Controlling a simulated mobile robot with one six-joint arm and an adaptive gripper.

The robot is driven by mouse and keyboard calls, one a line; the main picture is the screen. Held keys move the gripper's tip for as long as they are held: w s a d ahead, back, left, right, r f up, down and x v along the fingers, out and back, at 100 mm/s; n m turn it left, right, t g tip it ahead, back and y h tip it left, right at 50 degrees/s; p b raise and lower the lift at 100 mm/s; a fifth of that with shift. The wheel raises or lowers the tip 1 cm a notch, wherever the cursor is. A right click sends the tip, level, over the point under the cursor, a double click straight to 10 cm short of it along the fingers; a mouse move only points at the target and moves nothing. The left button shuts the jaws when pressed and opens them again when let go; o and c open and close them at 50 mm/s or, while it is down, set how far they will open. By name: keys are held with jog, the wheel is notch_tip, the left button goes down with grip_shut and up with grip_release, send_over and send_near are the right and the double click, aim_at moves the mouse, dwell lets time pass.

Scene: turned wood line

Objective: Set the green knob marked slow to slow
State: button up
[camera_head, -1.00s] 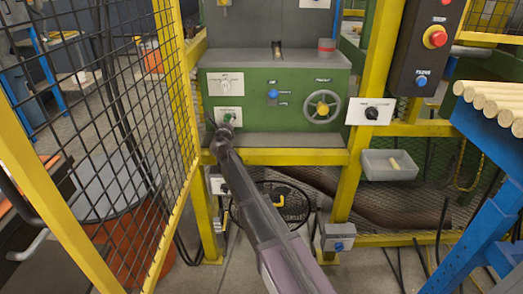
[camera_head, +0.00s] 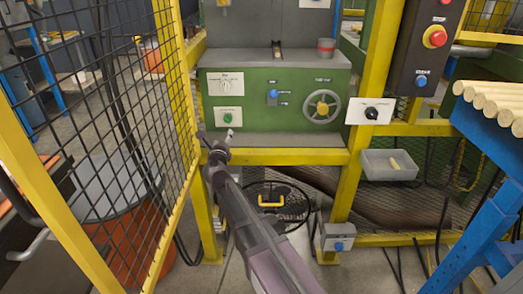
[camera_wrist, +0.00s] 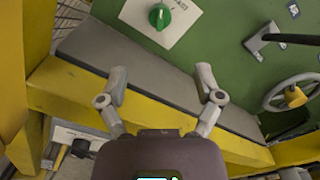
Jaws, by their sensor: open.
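The green knob (camera_head: 228,117) sits on a white label plate at the lower left of the green machine panel. In the wrist view the green knob (camera_wrist: 159,16) shows at the top, with a pale pointer line on it; the plate's lettering is too small to read. My gripper (camera_head: 217,135) is below the knob and apart from it in the head view. In the wrist view my gripper (camera_wrist: 161,78) is open, its two fingers spread with nothing between them.
A handwheel (camera_head: 322,106), a blue button (camera_head: 272,94) and a white dial plate (camera_head: 226,84) share the panel. A yellow rail (camera_head: 285,156) runs below it. Yellow mesh fencing (camera_head: 120,110) stands close on the left. A black knob (camera_head: 372,113) is to the right.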

jog(key=s+d+r+n+g+y+p, duration=0.3)
jog(key=r+n+y+p, duration=0.55)
jog(key=n, duration=0.65)
jog(key=s+d+f+n+g+h+p, duration=0.2)
jog(key=s+d+f+n+g+p, duration=0.1)
jog(key=s+d+n+g+p, duration=0.5)
jog(key=shift+s+d+f+n+g+h+p, duration=0.25)
jog(key=shift+s+d+n+g+h+p, duration=0.15)
jog(key=shift+s+d+n+p, duration=1.1)
jog(key=shift+s+a+b, duration=0.3)
jog(key=shift+a, duration=0.05)
